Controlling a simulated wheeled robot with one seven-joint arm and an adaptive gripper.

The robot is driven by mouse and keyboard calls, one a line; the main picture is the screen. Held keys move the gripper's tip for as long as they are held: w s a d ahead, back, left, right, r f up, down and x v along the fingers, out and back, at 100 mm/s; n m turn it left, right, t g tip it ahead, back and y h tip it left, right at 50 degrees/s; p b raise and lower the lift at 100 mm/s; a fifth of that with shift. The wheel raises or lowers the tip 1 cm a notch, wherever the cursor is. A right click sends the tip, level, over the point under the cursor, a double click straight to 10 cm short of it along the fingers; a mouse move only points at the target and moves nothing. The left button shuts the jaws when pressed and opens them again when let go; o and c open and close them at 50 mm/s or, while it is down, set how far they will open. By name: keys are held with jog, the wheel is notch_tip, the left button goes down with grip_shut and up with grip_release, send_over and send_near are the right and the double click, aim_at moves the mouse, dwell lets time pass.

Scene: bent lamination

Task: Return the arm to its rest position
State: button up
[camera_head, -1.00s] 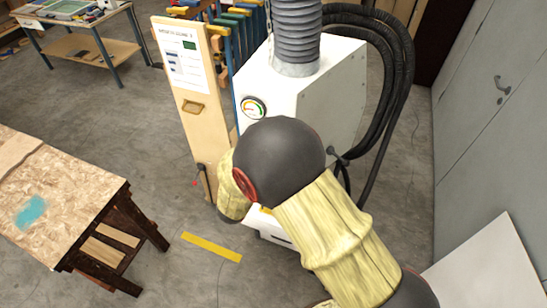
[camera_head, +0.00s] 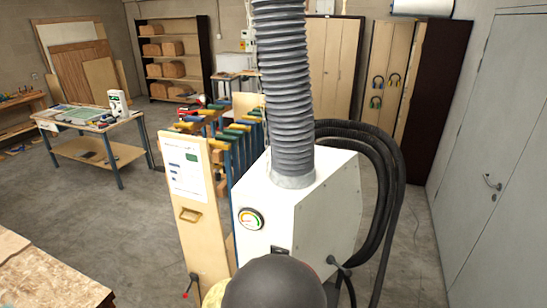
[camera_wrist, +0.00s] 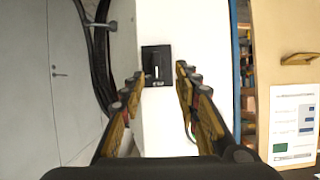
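My gripper (camera_wrist: 158,95) shows in the wrist view, with its two fingers apart and nothing between them. It faces the white machine (camera_wrist: 163,35), which has a small black panel (camera_wrist: 156,66) beyond the fingertips. In the head view my arm (camera_head: 275,285) shows only as a dark rounded joint at the bottom centre, in front of the white machine (camera_head: 315,215). The gripper itself is out of the head view.
The white machine carries a round gauge (camera_head: 250,219), a thick grey duct (camera_head: 285,90) and black hoses (camera_head: 385,180). A wooden panel (camera_head: 197,230) and a clamp rack (camera_head: 235,140) stand left of it. A wooden table (camera_head: 45,280) is at lower left. Floor between is clear.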

jog(key=s+a+f+n+g+y, duration=0.4)
jog(key=s+a+f+g+y, duration=0.15)
jog(key=s+a+f, duration=0.35)
jog(key=s+r+n+g+y+b, duration=0.2)
jog(key=s+r+g+y+b, duration=0.15)
jog(key=s, duration=0.35)
jog(key=s+d+r+h+b, duration=0.1)
jog(key=s+d+r+b, duration=0.2)
jog(key=d, duration=0.8)
jog(key=s+d+r+m+t+h+b, duration=0.1)
jog(key=s+d+r+h+b, duration=0.1)
jog(key=d+b, duration=0.6)
jog(key=s+d+r+m+t+h+b, duration=0.1)
jog(key=s+d+r+b, duration=0.3)
jog(key=d, duration=1)
jog(key=shift+s+r+h+b, duration=0.25)
jog(key=shift+s+h+b, duration=0.15)
jog(key=shift+s+b, duration=0.8)
jog(key=shift+w+d, duration=0.1)
